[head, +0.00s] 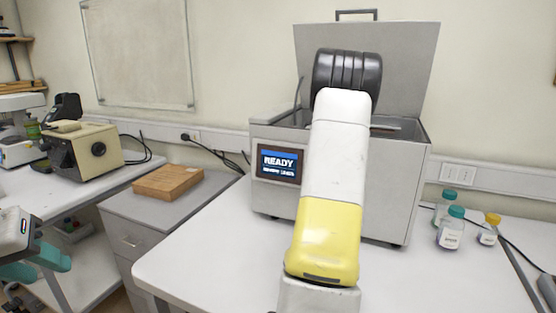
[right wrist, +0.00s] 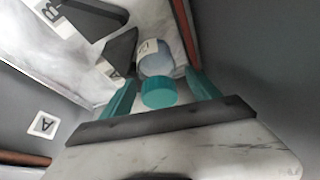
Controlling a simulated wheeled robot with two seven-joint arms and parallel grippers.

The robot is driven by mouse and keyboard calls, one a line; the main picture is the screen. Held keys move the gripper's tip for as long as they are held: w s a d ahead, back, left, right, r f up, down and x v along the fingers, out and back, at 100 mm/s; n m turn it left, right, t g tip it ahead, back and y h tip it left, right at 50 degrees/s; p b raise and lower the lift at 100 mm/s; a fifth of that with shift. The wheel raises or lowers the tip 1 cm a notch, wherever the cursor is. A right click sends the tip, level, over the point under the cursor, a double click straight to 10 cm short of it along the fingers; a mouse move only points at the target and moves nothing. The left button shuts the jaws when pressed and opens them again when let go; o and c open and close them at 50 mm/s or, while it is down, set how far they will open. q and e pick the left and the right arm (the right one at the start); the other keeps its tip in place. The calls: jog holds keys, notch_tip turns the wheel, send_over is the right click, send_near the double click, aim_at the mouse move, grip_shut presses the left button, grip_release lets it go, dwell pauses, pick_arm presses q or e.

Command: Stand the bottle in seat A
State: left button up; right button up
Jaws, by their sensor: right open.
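The bottle (right wrist: 157,62), pale with a white label and a teal cap (right wrist: 158,92), is inside the grey bath machine (head: 405,175). In the right wrist view it is beside a dark holder piece with an A tag (right wrist: 108,68). Whether its base is fully down in seat A cannot be told. My right gripper (right wrist: 160,91) is open, its teal fingers on either side of the cap with gaps visible. In the head view my right arm hides this gripper and the bottle. My left gripper (head: 35,265) is open and empty at the left edge.
A B tag (right wrist: 52,10) marks another dark holder piece. Another A label (right wrist: 45,124) is on the bath wall. The machine's lid (head: 410,65) is up and its screen (head: 279,164) reads READY. Teal-capped bottles (head: 451,230) and a yellow-capped bottle (head: 488,231) stand at right.

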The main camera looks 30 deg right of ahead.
jog(key=v, duration=1.2)
